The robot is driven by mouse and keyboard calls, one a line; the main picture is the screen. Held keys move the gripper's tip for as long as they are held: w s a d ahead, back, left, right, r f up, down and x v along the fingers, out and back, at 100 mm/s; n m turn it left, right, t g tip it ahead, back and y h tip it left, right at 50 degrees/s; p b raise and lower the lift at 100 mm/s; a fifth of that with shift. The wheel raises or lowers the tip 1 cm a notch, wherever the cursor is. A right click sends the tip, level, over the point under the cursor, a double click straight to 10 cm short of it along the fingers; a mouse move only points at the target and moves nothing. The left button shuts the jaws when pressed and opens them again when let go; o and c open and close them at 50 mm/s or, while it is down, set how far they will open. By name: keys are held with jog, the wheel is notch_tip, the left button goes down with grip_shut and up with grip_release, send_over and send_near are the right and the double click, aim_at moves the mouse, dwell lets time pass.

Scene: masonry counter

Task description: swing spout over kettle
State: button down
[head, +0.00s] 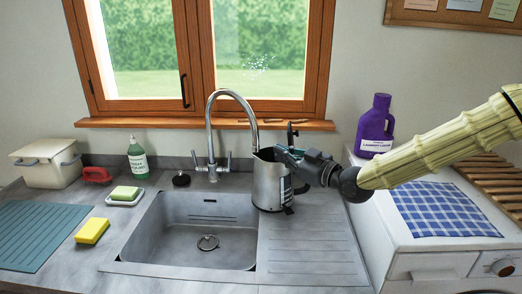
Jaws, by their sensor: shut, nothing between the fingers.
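The tall chrome spout (225,94) rises from the tap behind the sink and arcs toward the right. Its tip, around the upper left of the kettle, appears over or just behind the kettle's rim; depth is hard to tell. The steel kettle (267,185) stands upright at the right edge of the sink, by the drainboard. Its dark handle is on its right side. My gripper (284,154) is shut and empty at the kettle's upper right, just right of the spout's end. It covers part of the kettle's rim; contact cannot be told.
The sink basin (190,228) is empty. The ribbed drainboard (312,250) is clear in front of the kettle. A soap bottle (138,160), sponges and a white bin (48,165) are at left. A purple detergent bottle (376,125) stands on the washing machine at right, behind my arm.

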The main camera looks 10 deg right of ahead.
jog(key=s+a+n+g+y, duration=0.2)
jog(key=a+n, duration=0.3)
jog(key=n, duration=1.2)
jog(key=w+a+p, duration=0.3)
jog(key=w+p, duration=0.2)
jog(key=w, duration=0.3)
jog(key=shift+w+f, duration=0.25)
jog(key=shift+f, duration=0.1)
jog(key=shift+d, duration=0.1)
